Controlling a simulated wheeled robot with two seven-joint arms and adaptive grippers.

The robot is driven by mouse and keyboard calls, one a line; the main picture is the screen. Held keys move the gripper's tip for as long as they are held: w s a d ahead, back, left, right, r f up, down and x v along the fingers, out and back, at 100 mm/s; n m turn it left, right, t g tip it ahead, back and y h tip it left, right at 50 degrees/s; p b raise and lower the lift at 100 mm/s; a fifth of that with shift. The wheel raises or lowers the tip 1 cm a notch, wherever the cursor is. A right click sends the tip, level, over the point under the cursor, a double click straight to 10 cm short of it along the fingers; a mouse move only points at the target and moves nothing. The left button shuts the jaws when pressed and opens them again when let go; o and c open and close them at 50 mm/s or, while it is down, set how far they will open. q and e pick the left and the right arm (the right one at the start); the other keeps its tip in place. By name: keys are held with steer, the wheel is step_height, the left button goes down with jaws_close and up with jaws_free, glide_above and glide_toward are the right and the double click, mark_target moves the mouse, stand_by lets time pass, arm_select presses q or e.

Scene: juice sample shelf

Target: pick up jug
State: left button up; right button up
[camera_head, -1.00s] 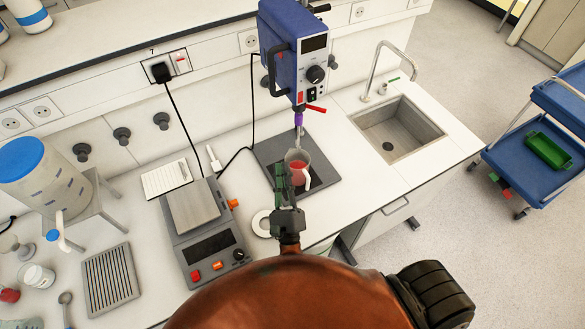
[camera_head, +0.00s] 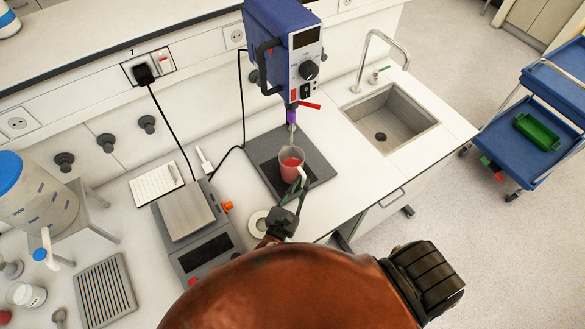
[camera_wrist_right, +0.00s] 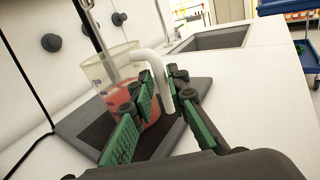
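The jug (camera_head: 291,170) is clear with red liquid inside and a white handle. It stands upright on the dark base plate under the blue stirrer, whose shaft reaches down into it. In the right wrist view the jug (camera_wrist_right: 112,72) is at upper left, with its handle (camera_wrist_right: 152,62) towards me. My right gripper (camera_head: 299,188) is at the handle, on the near side of the jug. In the wrist view its green-padded fingers (camera_wrist_right: 164,88) are apart, with the handle between them; I cannot tell whether either touches it. My left gripper is not in view.
The blue stirrer (camera_head: 284,50) hangs over the jug above its base plate (camera_head: 318,160). A scale (camera_head: 185,212) stands to the left, with a small white ring (camera_head: 258,224) near the gripper. A sink (camera_head: 390,118) is at right. Bare counter lies between plate and sink.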

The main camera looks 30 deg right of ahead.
steer(key=shift+x, duration=1.3)
steer(key=shift+c, duration=0.6)
jaws_close()
steer(key=shift+r, duration=0.2)
